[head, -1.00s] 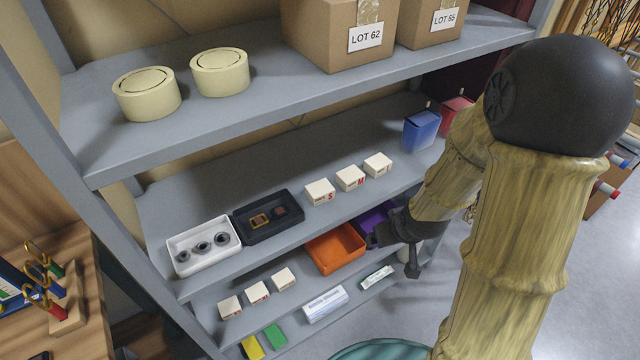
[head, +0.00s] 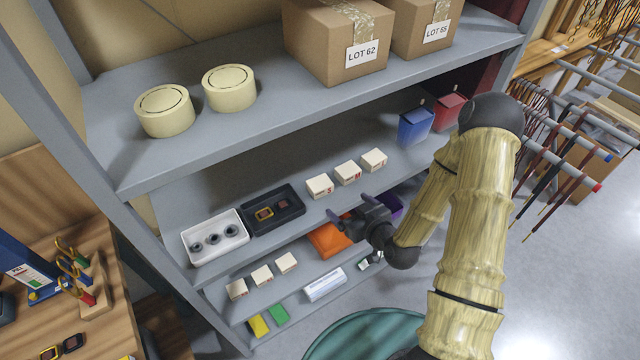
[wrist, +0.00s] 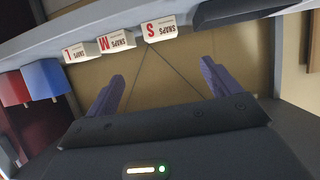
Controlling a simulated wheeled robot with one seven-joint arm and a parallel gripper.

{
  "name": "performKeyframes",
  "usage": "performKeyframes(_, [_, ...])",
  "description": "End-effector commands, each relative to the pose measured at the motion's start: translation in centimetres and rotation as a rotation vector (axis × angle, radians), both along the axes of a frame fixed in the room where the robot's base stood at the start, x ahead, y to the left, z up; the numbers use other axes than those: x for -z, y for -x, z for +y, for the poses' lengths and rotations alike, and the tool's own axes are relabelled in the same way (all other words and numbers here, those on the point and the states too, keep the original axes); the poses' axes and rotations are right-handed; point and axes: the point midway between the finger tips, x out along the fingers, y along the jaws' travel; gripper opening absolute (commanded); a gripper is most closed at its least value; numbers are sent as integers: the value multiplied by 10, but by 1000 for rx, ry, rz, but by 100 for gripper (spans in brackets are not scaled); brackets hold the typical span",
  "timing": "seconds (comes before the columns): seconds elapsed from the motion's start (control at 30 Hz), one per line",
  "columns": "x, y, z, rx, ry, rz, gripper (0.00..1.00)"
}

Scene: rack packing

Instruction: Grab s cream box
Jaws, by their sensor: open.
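The S cream box (head: 320,186) stands on the middle shelf, leftmost of three cream boxes. In the wrist view it is the box marked "SNAPS S" (wrist: 159,31), at the top, roughly in line with the gap between my fingers. The M box (head: 347,172) and L box (head: 373,159) stand to its right in the head view; the wrist view shows the M box (wrist: 116,42) and L box (wrist: 79,52) on the left. My gripper (head: 350,206) is open and empty, in front of these boxes and apart from them. Its purple fingers (wrist: 162,70) show in the wrist view.
A black tray (head: 297,212) and a white tray (head: 187,251) are left of the S box. An orange bin (head: 328,240) lies below my gripper. Blue (head: 416,127) and red (head: 447,112) bins stand right. More cream boxes (head: 262,275) are on a lower shelf.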

Motion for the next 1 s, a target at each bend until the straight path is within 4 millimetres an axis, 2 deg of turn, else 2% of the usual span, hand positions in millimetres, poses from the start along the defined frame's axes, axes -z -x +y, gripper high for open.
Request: performKeyframes(1.0, [11,-18,8,-1,-2,-2,89])
